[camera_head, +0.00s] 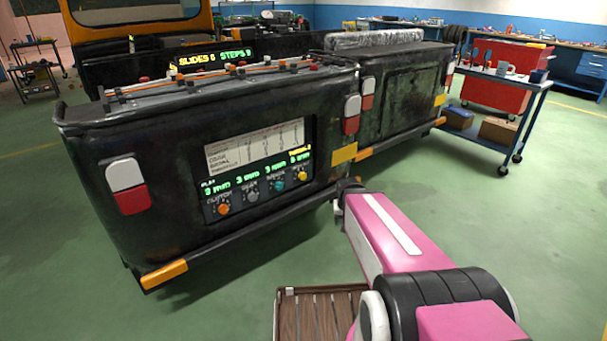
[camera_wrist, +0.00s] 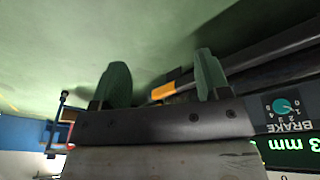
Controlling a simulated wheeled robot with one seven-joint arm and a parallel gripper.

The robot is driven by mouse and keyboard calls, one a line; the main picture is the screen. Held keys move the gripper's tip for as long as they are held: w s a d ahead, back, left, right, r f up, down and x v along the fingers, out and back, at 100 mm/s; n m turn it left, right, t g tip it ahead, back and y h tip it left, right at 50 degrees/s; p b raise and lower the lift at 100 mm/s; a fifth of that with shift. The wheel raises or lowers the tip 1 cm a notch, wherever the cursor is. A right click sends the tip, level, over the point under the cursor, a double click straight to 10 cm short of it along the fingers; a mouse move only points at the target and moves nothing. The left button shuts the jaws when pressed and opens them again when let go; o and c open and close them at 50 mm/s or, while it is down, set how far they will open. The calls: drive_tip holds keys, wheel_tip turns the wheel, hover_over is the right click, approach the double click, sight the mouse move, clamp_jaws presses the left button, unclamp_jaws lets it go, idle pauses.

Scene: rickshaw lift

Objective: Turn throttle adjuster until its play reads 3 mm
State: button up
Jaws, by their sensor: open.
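The adjuster panel (camera_head: 258,180) is on the dark end face of the vehicle body. The throttle adjuster, a yellow knob (camera_head: 302,175), is the rightmost in its row. The small green readout above it looks like 6 mm, but it is hard to read. The other readouts look like 3 mm. The teal brake knob (camera_head: 279,185) also shows at the right edge of the wrist view (camera_wrist: 282,106), with a 3 mm readout beside it. My gripper (camera_wrist: 163,80) is open and empty, its green fingers apart. In the head view its fingers are hidden; the arm's end is right of the panel.
An orange reflector (camera_head: 164,274) and a lower rail run below the panel. A second dark body section (camera_head: 402,95) stands to the right. A slatted wooden surface (camera_head: 315,315) is at the front.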

drive_tip(key=w+d+f+t+h, duration=0.15)
drive_tip(key=w+t, duration=0.35)
drive_tip(key=w, duration=0.7)
drive_tip(key=n+t+y, duration=0.5)
drive_tip(key=t+y, duration=0.3)
drive_tip(key=y, duration=0.5)
approach(304, 177)
drive_tip(key=shift+h, duration=0.25)
drive_tip(key=x, duration=0.9)
drive_tip(key=shift+w+a+r, duration=0.1)
drive_tip(key=shift+w+a, duration=0.1)
drive_tip(key=shift+a, duration=0.1)
drive_tip(key=c, duration=0.9)
